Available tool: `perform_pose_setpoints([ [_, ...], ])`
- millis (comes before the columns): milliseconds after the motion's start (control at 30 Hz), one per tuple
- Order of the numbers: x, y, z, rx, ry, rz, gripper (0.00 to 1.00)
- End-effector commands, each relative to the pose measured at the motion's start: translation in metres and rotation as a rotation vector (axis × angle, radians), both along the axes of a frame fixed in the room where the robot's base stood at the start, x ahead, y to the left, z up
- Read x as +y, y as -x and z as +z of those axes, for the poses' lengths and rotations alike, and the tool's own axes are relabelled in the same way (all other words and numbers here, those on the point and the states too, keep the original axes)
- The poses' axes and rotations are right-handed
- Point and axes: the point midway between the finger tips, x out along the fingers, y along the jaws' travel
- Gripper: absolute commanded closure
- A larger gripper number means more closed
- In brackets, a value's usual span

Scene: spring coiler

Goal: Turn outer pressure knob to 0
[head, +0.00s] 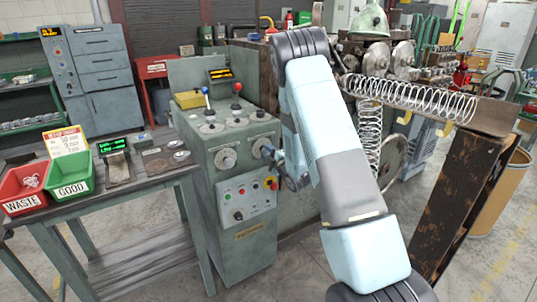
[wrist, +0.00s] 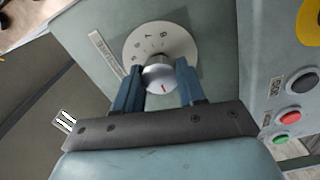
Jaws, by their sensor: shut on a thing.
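In the wrist view a silver round knob (wrist: 160,78) with a short red mark sits on a pale numbered dial plate (wrist: 183,42). The red mark faces the lower edge of the picture, towards my gripper. My gripper (wrist: 160,85) has its two blue fingers shut on the knob, one on each side. Part of the dial's lower side is hidden by the knob and fingers.
The green control cabinet (head: 240,258) has a grey button panel (head: 247,198) below the dials and levers on top. In the wrist view black, red and green buttons (wrist: 290,115) lie to the right. Coiled springs (head: 410,95) and a rusty chute (head: 468,200) stand right of my arm.

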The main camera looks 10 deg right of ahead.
Motion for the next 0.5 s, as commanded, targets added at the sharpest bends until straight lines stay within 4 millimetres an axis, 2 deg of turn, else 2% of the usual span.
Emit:
perform_pose_setpoints([
  [33,-0.0003,0.002,-0.0048,-0.002,0.044,-0.001,0.91],
  [500,0.0002,0.0026,-0.0061,-0.115,0.394,0.002,0.91],
])
